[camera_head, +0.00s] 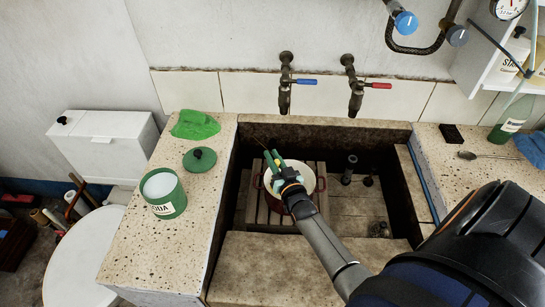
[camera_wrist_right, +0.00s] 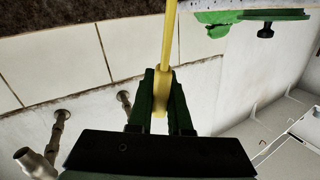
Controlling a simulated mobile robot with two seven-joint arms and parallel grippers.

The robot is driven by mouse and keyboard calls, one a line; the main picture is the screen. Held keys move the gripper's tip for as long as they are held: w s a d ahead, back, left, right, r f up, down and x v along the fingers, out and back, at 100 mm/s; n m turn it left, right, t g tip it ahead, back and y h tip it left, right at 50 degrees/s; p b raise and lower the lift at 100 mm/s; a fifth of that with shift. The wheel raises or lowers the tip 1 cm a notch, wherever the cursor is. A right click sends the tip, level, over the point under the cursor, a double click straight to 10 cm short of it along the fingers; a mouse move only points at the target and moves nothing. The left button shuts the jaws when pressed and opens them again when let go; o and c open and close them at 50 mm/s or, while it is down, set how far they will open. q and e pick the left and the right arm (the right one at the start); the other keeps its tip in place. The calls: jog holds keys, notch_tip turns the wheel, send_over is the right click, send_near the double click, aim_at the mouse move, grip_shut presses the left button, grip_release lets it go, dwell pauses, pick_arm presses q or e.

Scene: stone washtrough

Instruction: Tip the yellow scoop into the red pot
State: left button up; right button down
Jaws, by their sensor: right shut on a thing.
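The red pot (camera_head: 308,178) stands on a wooden slatted rack in the stone trough. It has red side handles and a pale inside. My right gripper (camera_head: 271,160), with green fingers, is above the pot's left part and hides some of its opening. In the right wrist view my right gripper (camera_wrist_right: 161,92) is shut on the yellow scoop (camera_wrist_right: 170,40), seen as a thin yellow handle between the fingers that runs out of the top of the picture. The bowl of the scoop and what it holds are not visible. My left gripper is out of view.
A green soda tin (camera_head: 167,206) stands open on the left ledge with white content, near its green lid (camera_head: 200,159) and a green cloth (camera_head: 195,125). Blue-handled (camera_head: 305,82) and red-handled (camera_head: 378,86) taps are on the wall behind. A spoon (camera_head: 485,156) lies on the right ledge.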

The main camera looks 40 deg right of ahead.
jog(key=shift+d, duration=0.1)
jog(key=shift+s+d+m, duration=0.1)
jog(key=shift+d+m, duration=0.8)
jog(key=shift+d, duration=0.15)
jog(key=shift+s+d+f+m+y, duration=0.1)
jog(key=shift+d+m+y, duration=0.3)
jog(key=shift+d+m, duration=0.7)
jog(key=shift+s+d+f+m+g+b, duration=0.15)
jog(key=shift+d+f+m+b, duration=0.1)
jog(key=shift+d+m, duration=0.25)
jog(key=shift+d+f+m+g+b, duration=0.15)
jog(key=shift+d+m+b, duration=0.15)
jog(key=shift+d, duration=0.4)
